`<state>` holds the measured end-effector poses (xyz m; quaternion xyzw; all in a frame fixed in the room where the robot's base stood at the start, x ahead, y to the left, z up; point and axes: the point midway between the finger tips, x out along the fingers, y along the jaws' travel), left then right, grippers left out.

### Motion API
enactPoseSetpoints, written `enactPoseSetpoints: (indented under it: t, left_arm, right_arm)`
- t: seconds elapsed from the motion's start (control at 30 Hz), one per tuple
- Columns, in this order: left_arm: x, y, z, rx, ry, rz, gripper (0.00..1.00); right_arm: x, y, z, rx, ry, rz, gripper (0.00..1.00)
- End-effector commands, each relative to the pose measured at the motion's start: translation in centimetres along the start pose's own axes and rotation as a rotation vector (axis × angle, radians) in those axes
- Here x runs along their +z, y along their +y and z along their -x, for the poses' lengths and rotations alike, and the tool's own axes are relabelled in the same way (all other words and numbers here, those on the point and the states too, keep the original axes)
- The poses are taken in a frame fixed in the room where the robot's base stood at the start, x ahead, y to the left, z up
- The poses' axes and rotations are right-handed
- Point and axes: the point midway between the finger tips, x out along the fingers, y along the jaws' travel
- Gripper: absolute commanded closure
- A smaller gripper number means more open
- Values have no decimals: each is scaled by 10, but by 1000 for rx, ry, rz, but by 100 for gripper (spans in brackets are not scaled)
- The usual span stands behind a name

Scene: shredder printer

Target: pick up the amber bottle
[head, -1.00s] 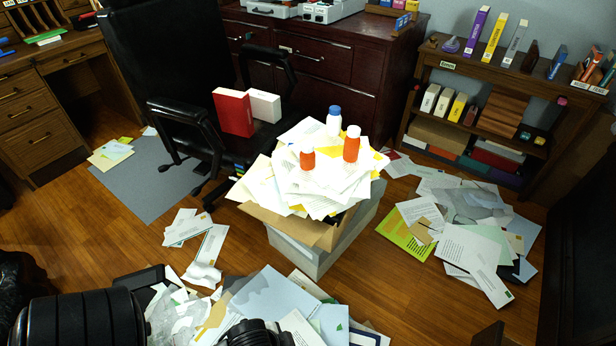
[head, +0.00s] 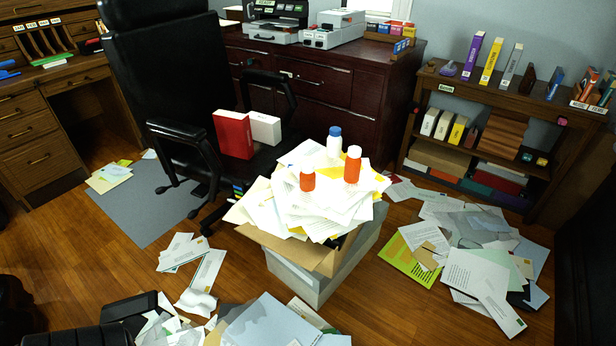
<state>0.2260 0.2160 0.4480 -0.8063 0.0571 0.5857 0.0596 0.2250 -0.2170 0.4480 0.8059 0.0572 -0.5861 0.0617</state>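Two amber-orange bottles with white caps stand upright on a heap of papers (head: 335,218) that tops a cardboard box. The taller amber bottle (head: 352,168) is on the right of the heap. The shorter amber bottle (head: 307,182) is to its left and nearer to me. A white bottle with a blue cap (head: 334,146) stands behind them. Neither of my grippers shows in the head view. Only dark parts, likely of my own arm, show at the lower left edge, well away from the bottles.
The cardboard box (head: 290,252) sits on a grey bin (head: 292,283). A black office chair (head: 165,75) holding a red box (head: 233,135) and a white box (head: 264,128) stands behind left. Papers litter the floor on both sides. A low bookshelf (head: 455,75) is at right.

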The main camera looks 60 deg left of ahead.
Motion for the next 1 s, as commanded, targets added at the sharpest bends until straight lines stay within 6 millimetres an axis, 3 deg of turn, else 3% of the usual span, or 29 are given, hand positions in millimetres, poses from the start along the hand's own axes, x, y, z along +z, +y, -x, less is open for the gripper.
enactPoseSetpoints:
  t: [0.4,0.9,1.0]
  left_arm:
    - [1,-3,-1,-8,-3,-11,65]
    - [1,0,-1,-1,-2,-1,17]
    - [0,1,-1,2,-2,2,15]
  right_arm:
    - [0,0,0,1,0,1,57]
    - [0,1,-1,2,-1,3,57]
    - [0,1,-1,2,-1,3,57]
